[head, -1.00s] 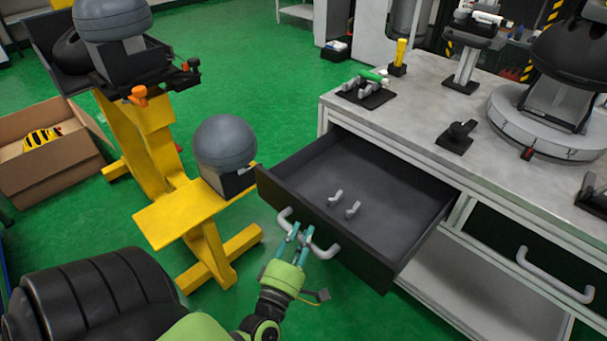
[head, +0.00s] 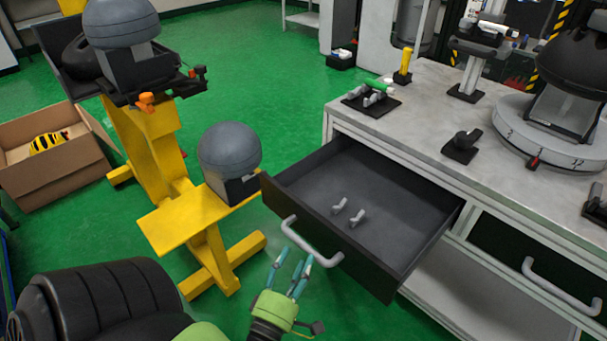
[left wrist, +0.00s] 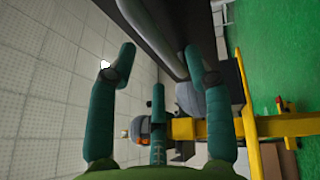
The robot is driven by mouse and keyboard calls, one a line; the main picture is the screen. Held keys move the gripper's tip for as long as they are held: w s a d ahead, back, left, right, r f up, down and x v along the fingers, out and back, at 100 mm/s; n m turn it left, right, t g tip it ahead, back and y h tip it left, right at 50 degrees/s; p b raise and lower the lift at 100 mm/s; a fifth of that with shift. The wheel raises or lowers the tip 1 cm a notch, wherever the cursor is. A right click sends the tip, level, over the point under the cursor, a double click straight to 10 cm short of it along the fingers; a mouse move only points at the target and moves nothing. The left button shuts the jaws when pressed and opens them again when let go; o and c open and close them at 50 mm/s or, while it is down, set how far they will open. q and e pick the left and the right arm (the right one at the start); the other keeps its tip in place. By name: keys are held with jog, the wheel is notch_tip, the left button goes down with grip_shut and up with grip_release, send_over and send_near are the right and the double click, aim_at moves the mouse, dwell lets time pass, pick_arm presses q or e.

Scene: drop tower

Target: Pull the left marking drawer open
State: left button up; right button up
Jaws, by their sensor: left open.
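The left marking drawer (head: 305,207) is pulled out of the grey workbench, and two small light grey hooked pieces (head: 347,211) lie inside it. Its grey bar handle (head: 312,242) is on the dark front panel. My left gripper (head: 291,268) is open and empty, just in front of and below the handle, apart from it. In the left wrist view the open teal fingers (left wrist: 160,90) show with the handle (left wrist: 155,35) beyond them, not between them. My right gripper is in neither view.
A closed drawer with a handle (head: 562,288) is at the right of the bench. A yellow stand (head: 187,222) with a grey dome (head: 229,150) is left of the open drawer. A cardboard box (head: 55,172) sits on the green floor.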

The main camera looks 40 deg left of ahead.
pick_arm(q)
jog(key=v, duration=0.7)
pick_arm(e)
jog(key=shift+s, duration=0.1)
pick_arm(q)
jog(key=shift+d, duration=0.1)
